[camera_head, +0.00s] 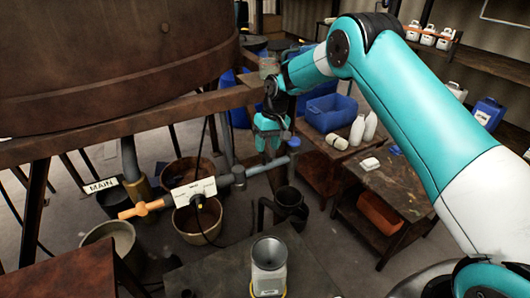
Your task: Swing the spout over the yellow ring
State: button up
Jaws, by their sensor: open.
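A horizontal grey pipe (258,168) runs below the rusty vat, with a white label plate (193,191) and an orange-tan end piece (147,207) at its left. I take this pipe for the spout assembly, but cannot tell which end pours.
The large rusty vat (110,60) and its beam fill the upper left. A "MAIN" sign (101,185) hangs by another pipe. Side tables at right hold white bottles (356,130) and a blue crate (331,112).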

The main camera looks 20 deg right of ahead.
aim_at(265, 152)
jog(key=shift+a+f+p, duration=0.2)
jog(key=shift+a+f, duration=0.05)
jog(key=shift+f, duration=0.85)
jog(key=shift+a+f+p, duration=0.15)
jog(key=shift+a+f, duration=0.05)
jog(key=shift+f, duration=0.85)
jog(key=shift+c, duration=0.4)
grip_shut()
